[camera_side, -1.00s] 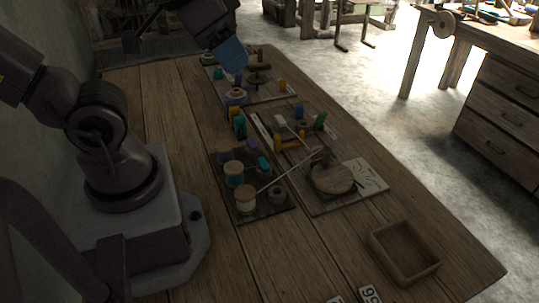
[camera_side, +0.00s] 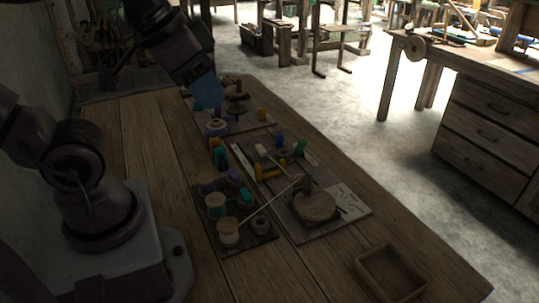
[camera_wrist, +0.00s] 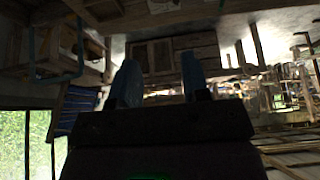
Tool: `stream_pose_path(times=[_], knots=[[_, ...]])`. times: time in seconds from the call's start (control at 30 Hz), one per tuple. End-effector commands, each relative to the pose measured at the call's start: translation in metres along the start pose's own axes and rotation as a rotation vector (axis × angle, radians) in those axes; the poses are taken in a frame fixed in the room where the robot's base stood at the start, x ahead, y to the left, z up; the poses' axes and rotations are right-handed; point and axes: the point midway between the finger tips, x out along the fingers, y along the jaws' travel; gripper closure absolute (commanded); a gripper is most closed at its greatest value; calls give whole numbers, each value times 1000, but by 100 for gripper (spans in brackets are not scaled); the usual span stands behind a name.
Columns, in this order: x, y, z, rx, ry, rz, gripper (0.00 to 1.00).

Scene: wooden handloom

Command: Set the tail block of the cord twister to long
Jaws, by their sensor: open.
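The middle board (camera_side: 318,236) carries a round wooden wheel (camera_side: 314,206) with a handle and, behind it, a slotted strip with yellow (camera_side: 269,171), white (camera_side: 260,150), green and blue pieces. This looks like the cord twister. Which piece is its tail block, and its setting, I cannot tell at this size. My gripper (camera_side: 206,92) has blue fingers and is above the far board, beyond the middle board. In the wrist view its two fingers (camera_wrist: 160,84) stand apart with nothing between them. That view faces the room and shows no work pieces.
The far board (camera_side: 246,124) holds spools and small pegs under my gripper. A dark board (camera_side: 262,238) with spools and a pale stick lies left of the wheel. An empty wooden tray (camera_side: 390,272) is at the near right. The bench front is mostly clear.

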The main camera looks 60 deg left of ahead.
Motion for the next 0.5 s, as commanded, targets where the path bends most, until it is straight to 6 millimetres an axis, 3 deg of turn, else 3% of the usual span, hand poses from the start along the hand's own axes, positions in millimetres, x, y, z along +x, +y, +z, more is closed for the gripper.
stream_pose_path(times=[0.3,0.37,0.5], knots=[[0,0,0,0,0,0,57],[0,0,0,0,-2,0,49],[14,-2,3,-8,-71,1,49]])
